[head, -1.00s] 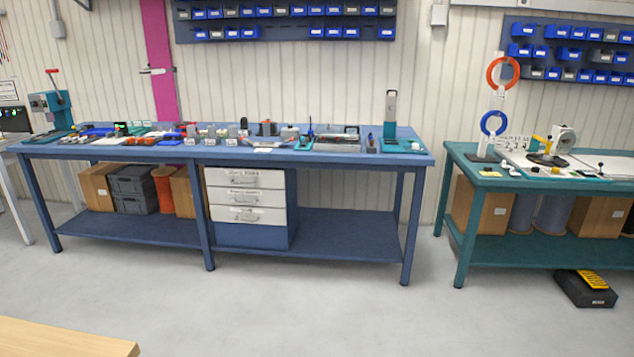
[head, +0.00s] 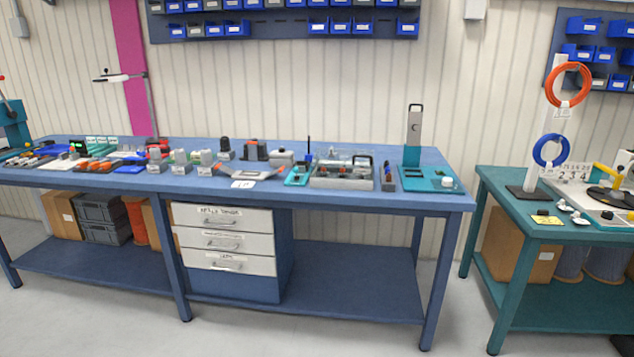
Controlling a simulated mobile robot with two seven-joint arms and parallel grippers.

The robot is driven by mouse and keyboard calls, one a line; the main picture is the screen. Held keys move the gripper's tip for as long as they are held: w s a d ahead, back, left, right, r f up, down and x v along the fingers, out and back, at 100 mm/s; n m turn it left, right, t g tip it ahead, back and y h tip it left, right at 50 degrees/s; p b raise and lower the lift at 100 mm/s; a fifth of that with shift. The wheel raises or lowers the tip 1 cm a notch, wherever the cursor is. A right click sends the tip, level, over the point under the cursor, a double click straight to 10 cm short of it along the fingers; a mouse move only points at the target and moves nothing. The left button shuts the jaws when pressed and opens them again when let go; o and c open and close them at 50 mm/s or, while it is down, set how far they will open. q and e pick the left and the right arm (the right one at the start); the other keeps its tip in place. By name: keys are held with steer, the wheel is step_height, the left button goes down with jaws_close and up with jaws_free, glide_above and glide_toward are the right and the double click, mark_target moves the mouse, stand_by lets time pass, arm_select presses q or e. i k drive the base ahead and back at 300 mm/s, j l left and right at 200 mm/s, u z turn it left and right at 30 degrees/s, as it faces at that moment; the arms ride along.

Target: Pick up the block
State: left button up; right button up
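Neither of my grippers shows in the head view. Several small block-like grey and orange parts stand in a row on the blue workbench (head: 330,200), and I cannot tell which one is the block. Among them are a grey part with an orange top (head: 157,160), a grey part (head: 181,160), another grey part (head: 206,160) and a dark-topped part (head: 225,150). A wider dark and orange part (head: 255,150) stands behind. Nothing is held in view.
A grey tray of parts (head: 342,184) and a teal stand with a tall grey upright (head: 414,135) are on the bench's right half. A drawer unit (head: 230,285) is below. A teal table (head: 510,205) with cable rings stands right. The floor in front is clear.

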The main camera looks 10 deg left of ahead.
mark_target(195, 156)
steer(key=i+u, duration=0.3)
steer(key=i, duration=0.45)
steer(key=i+l+u, duration=0.25)
steer(key=i, duration=0.5)
steer(key=i+u, duration=0.3)
steer(key=i, duration=0.15)
steer(key=i+l+u, duration=0.1)
steer(key=i+u, duration=0.2)
steer(key=i, duration=0.15)
steer(key=i+l+u, duration=0.3)
steer(key=i, duration=0.15)
steer(key=i+j, duration=0.15)
steer(key=j, duration=0.2)
steer(key=i+j, duration=0.15)
steer(key=j, duration=0.25)
steer(key=i+j, duration=0.1)
steer(key=j, duration=0.25)
steer(key=i+j, duration=0.15)
steer(key=j, duration=0.25)
steer(key=i+j+z, duration=0.1)
steer(key=j, duration=0.25)
steer(key=i, duration=0.05)
